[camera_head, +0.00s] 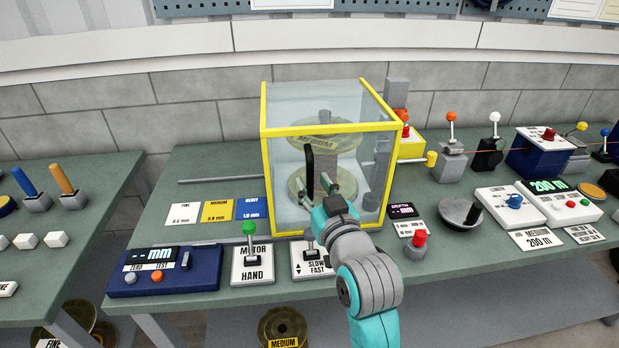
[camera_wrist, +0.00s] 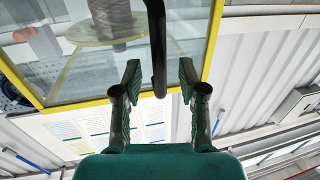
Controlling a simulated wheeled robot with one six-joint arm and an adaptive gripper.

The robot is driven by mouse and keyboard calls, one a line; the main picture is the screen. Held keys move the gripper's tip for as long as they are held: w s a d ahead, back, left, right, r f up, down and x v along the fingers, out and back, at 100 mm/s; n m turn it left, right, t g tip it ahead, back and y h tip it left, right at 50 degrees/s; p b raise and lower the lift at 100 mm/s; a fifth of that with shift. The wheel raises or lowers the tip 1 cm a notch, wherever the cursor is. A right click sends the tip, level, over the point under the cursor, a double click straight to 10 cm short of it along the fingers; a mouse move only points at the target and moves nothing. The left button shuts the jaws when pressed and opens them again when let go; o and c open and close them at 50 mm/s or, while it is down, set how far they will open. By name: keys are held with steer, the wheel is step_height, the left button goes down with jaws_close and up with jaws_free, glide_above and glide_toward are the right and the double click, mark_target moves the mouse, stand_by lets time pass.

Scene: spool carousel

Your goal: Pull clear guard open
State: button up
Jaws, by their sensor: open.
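The clear guard (camera_head: 265,138) is a box of see-through panels with yellow edges, standing on the green bench and looking closed. Its yellow edge and clear panel (camera_wrist: 215,40) also show in the wrist view. A black bar handle (camera_head: 309,163) stands upright on its front panel. My gripper (camera_head: 314,190) is in front of the panel at the handle. In the wrist view, my gripper (camera_wrist: 160,72) is open, with the dark handle (camera_wrist: 158,45) between its fingers and a gap on each side. A spool marked MEDIUM (camera_head: 325,150) is inside the guard.
A MOTOR HAND lever (camera_head: 250,255) and a SLOW FAST lever (camera_head: 311,258) stand before the guard. A red knob (camera_head: 418,240) and a grey dial (camera_head: 460,212) are to the right. A blue mm gauge (camera_head: 163,270) sits at the front left.

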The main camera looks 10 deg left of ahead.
mark_target(311, 181)
steer(key=shift+x, duration=1.5)
jaws_close()
